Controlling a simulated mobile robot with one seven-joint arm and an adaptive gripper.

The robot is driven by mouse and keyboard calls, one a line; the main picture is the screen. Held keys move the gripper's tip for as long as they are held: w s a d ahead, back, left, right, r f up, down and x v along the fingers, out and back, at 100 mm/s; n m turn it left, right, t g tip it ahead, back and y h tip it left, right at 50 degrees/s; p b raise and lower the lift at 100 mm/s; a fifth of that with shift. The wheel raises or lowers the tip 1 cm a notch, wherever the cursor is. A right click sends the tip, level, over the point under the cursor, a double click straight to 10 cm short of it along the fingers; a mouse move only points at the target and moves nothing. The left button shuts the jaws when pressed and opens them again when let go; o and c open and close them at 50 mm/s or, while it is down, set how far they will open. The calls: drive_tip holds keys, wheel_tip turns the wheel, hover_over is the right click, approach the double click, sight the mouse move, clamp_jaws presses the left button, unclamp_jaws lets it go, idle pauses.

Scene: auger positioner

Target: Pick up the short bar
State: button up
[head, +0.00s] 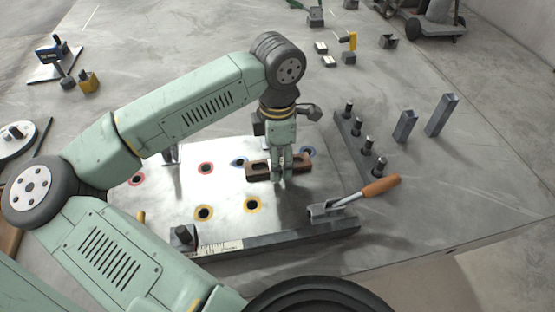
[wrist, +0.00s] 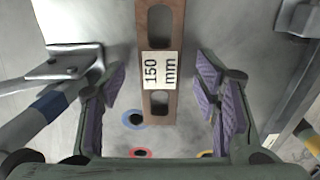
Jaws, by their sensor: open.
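A brown slotted bar (head: 258,172) lies on the light metal plate (head: 175,205) in the head view. In the wrist view the brown bar (wrist: 157,103) carries a white label reading "150 mm" and runs lengthwise up the picture. My gripper (head: 282,180) points down over the bar and hides part of it in the head view. Nothing is held. I cannot tell how high the fingertips are above the plate.
The plate has holes ringed in red (head: 206,168), blue (head: 308,152) and yellow (head: 252,205). A clamp with an orange handle (head: 381,187) stands at the plate's front right. A dark rail with several pegs (head: 365,150) and two upright grey blocks (head: 441,115) (head: 405,126) stand further right.

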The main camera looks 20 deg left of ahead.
drive_tip(key=shift+f, duration=0.25)
drive_tip(key=shift+c, duration=0.4)
clamp_jaws()
idle(0.4)
